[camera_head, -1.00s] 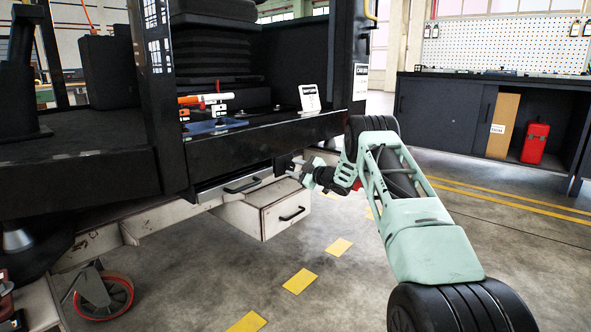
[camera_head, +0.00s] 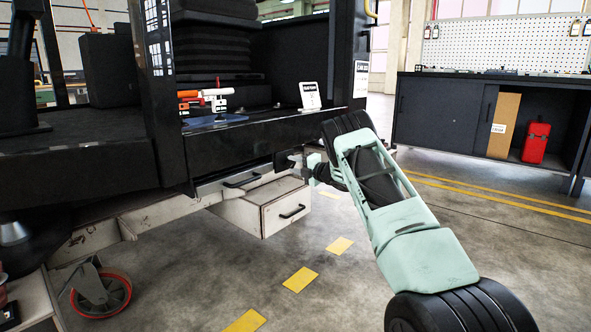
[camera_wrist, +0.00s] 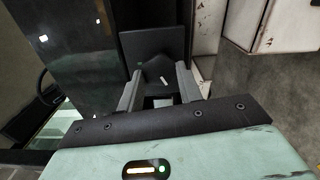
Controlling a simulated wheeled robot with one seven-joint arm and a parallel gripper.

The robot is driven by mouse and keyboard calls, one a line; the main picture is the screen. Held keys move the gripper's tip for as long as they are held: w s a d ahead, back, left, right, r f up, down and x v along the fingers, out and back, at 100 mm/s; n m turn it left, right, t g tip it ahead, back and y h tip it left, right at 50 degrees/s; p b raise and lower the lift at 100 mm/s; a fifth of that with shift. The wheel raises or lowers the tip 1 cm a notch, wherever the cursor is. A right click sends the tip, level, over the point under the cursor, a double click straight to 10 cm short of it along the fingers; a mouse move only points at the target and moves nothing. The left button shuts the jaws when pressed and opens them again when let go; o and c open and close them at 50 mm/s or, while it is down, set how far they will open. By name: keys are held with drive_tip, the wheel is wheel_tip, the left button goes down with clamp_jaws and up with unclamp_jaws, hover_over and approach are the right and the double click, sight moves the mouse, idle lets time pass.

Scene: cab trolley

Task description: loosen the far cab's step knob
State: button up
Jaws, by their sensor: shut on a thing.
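The cab (camera_head: 230,145) fills the left and middle of the head view, with its dark sill above a step with a black handle (camera_head: 242,181). The step knob (camera_wrist: 158,74) shows in the wrist view as a dark, angular piece with a small white mark, in front of a dark square plate (camera_wrist: 150,45). My gripper (camera_wrist: 161,88) has its two grey fingers on either side of the knob and is shut on it. In the head view my gripper (camera_head: 297,160) is at the right end of the step, under the sill; the knob is hidden there.
A pale drawer box (camera_head: 275,210) with a black handle sits below the step, close under my gripper. A caster wheel (camera_head: 103,292) is at lower left. A dark workbench (camera_head: 440,110) stands at the back right. The floor between is clear.

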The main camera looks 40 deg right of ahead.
drive_tip(key=n+b, duration=0.1)
drive_tip(key=n, duration=0.1)
drive_tip(key=n+b, duration=0.1)
drive_tip(key=n, duration=0.1)
drive_tip(key=shift+f, duration=0.35)
drive_tip(key=shift+s+r+n+b, duration=0.1)
drive_tip(key=shift+n+b, duration=0.95)
drive_tip(key=shift+n, duration=0.75)
drive_tip(key=o, duration=1)
drive_tip(key=shift+r, duration=0.1)
drive_tip(key=shift+s+d+r, duration=0.1)
drive_tip(key=shift+s, duration=0.2)
drive_tip(key=s+p, duration=0.2)
drive_tip(key=s, duration=0.3)
drive_tip(key=s+d+p, duration=0.1)
drive_tip(key=s+p, duration=0.1)
drive_tip(key=s, duration=0.4)
drive_tip(key=s+p, duration=0.3)
drive_tip(key=s, duration=0.2)
drive_tip(key=shift+s+d, duration=0.15)
drive_tip(key=shift+s, duration=0.2)
